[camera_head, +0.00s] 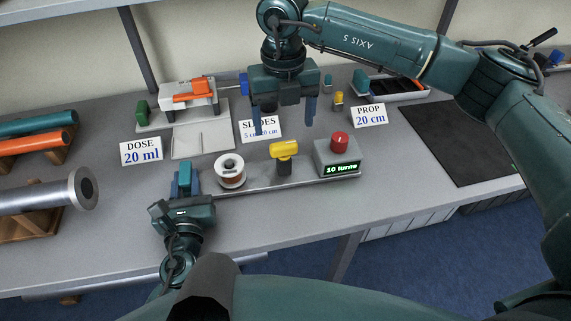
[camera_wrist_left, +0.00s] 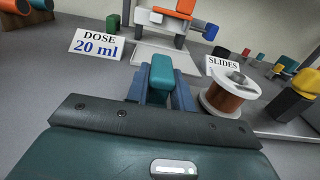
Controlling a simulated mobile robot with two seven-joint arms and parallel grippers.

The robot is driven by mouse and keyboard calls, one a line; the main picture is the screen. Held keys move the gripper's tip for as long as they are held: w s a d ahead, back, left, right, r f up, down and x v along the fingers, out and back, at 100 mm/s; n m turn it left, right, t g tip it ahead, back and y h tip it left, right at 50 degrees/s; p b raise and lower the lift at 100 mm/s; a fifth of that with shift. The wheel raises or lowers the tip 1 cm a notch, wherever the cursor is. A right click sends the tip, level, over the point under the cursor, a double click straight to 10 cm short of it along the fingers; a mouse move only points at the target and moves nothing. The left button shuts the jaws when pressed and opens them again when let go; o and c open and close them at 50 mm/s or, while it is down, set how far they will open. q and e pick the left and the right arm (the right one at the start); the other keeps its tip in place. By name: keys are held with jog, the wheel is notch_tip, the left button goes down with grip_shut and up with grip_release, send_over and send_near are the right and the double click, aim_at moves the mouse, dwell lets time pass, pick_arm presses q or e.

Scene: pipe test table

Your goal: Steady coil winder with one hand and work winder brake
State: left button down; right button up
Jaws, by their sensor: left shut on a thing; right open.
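The coil winder's long flat base (camera_head: 258,186) runs along the table front. It carries a white spool with copper wire (camera_head: 230,172), a yellow-topped lever on a dark post (camera_head: 284,149), which I take to be the winder brake, and a grey box (camera_head: 338,158) with a red button and a display like "10 turns". The spool also shows in the left wrist view (camera_wrist_left: 228,98). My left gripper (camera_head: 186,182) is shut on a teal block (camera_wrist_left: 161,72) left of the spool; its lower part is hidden. My right gripper (camera_head: 284,115) is open and empty, pointing down above and behind the yellow lever.
An orange-and-white device (camera_head: 190,95) is at the back. A grey metal cylinder (camera_head: 50,197) lies on a wooden stand at left. A dark mat (camera_head: 455,145) lies right.

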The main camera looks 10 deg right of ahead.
aim_at(284, 143)
jog(key=shift+f, duration=3.25)
jog(key=shift+c, duration=0.2)
jog(key=c, duration=1.1)
jog(key=shift+n, duration=1.7)
jog(key=n, duration=0.3)
jog(key=shift+n, duration=0.3)
